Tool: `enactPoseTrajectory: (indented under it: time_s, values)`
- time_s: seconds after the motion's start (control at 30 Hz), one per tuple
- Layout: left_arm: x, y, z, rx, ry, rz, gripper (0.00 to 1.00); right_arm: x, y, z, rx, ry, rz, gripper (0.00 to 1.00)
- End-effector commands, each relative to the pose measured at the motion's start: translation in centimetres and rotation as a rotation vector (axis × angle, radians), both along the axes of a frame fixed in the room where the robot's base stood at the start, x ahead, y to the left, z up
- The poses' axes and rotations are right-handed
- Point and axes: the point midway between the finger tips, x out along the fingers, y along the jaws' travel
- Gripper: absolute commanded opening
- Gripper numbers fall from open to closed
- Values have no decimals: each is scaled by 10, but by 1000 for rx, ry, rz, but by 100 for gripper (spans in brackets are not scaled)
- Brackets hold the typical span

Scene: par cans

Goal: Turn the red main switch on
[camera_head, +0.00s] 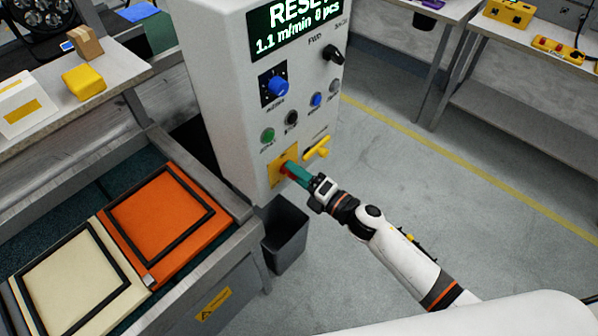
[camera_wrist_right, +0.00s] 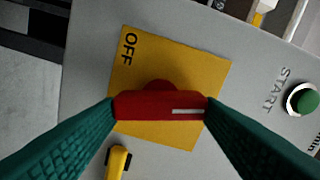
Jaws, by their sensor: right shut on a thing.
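The red main switch (camera_wrist_right: 160,106) sits on a yellow plate (camera_wrist_right: 190,65) marked OFF, on the grey control box (camera_head: 220,90). In the right wrist view its red handle lies level across the picture, with a white mark near its right end. My right gripper (camera_wrist_right: 161,110) is shut on the handle, one green finger at each end. In the head view the right gripper (camera_head: 289,170) reaches the yellow plate (camera_head: 277,172) from the lower right and hides most of the switch. My left gripper is not in view.
A green START button (camera_wrist_right: 303,100) and a yellow handle (camera_wrist_right: 118,162) are close to the plate. The box has a blue knob (camera_head: 278,87) and a display higher up. A dark bin (camera_head: 286,237) stands below. A conveyor with orange and cream panels is at left; floor at right is clear.

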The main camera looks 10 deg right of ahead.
Motion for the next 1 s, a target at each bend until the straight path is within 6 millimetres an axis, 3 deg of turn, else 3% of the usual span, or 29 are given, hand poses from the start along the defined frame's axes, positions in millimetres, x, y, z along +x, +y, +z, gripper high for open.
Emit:
enactPoseTrajectory:
  time_s: [0.5, 1.0]
  values:
    - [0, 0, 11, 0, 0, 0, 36, 0, -1, -1, 228, 179, -1, 37]
    - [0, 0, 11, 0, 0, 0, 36, 0, -1, -2, 258, 202, -1, 37]
